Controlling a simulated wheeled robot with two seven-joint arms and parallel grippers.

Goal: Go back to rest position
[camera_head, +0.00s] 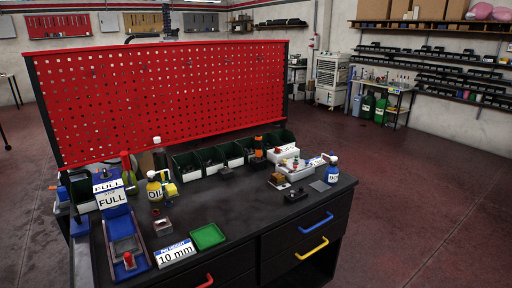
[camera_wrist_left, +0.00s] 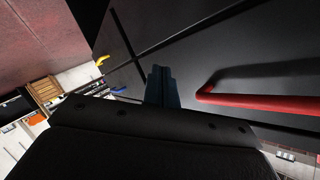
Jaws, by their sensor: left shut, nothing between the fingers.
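My left gripper (camera_wrist_left: 163,88) shows in the left wrist view, with its dark fingers together and nothing between them. It is in front of the dark drawer fronts of the workbench, with a red drawer handle (camera_wrist_left: 265,102) to its right in that view. I cannot tell how far the fingers are from the drawer face. Neither of my grippers shows in the head view. The workbench top (camera_head: 225,212) is in the head view, and the red handle (camera_head: 206,281) is at its lower front edge.
The bench holds an oil bottle (camera_head: 154,187), a green tray (camera_head: 208,236), a 10 mm sign (camera_head: 175,253), a blue fixture (camera_head: 122,232) and several dark bins. A red pegboard (camera_head: 165,100) stands behind. Blue (camera_head: 316,223) and yellow (camera_head: 312,249) handles stick out in front. Open floor (camera_head: 430,190) lies right.

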